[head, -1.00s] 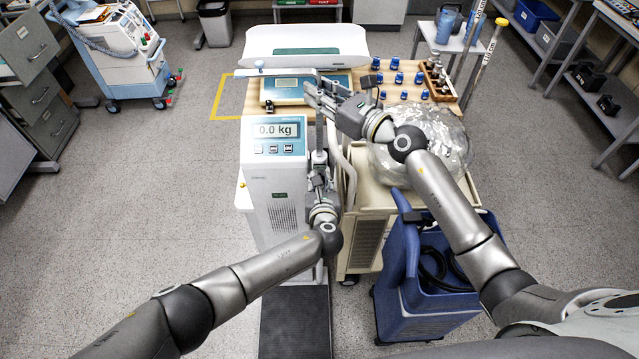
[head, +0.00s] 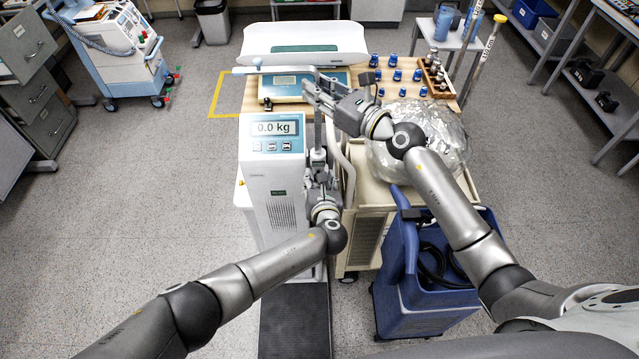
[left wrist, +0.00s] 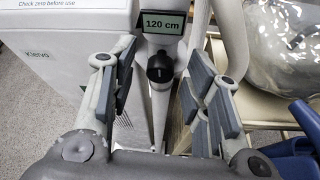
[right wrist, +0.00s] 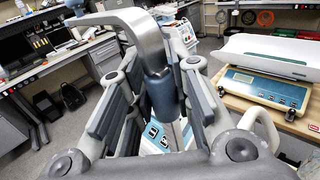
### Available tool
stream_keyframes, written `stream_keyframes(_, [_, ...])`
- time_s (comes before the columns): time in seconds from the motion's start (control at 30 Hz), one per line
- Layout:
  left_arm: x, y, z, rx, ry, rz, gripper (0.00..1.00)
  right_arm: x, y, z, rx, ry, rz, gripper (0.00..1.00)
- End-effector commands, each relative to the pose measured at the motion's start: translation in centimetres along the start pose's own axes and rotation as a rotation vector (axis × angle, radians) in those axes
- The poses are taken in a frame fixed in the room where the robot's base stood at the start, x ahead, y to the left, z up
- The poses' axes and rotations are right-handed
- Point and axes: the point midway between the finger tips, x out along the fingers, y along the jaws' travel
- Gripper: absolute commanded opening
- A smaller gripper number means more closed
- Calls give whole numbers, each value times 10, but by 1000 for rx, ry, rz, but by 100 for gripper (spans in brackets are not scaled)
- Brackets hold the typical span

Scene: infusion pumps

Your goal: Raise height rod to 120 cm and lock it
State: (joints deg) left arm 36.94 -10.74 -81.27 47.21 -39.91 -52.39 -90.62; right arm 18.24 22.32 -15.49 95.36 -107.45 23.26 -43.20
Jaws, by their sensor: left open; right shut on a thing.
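The height rod stands on the scale column (head: 271,190); its grey bent top (right wrist: 146,40) and blue-grey sleeve (right wrist: 163,98) show in the right wrist view. My right gripper (head: 318,98) is shut on the sleeve, with a finger on either side. In the left wrist view a small display (left wrist: 164,23) on the column reads 120 cm. A black lock knob (left wrist: 160,68) sits just below it. My left gripper (left wrist: 158,85) is open, its fingers on either side of the knob and apart from it. The rod's lower part is mostly hidden by my grippers in the head view.
The scale's panel (head: 275,128) reads 0.0 kg. A cream cart with a clear plastic bag (head: 437,135) and a blue wheeled unit (head: 425,285) crowd the right. The floor at left is open.

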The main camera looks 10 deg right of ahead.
Motion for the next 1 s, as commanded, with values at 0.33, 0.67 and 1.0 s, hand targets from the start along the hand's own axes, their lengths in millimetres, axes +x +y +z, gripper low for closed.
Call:
stream_keyframes(0.33, [-21,-1,-1,-2,0,-2,44,0,-1,2,1,-4,-2,0])
stream_keyframes(0.67, [-61,0,-1,-2,1,-2,44,0,-1,2,1,-4,-2,0])
stream_keyframes(1.0, [-105,0,-1,-1,2,-1,44,0,-1,2,1,-4,-2,0])
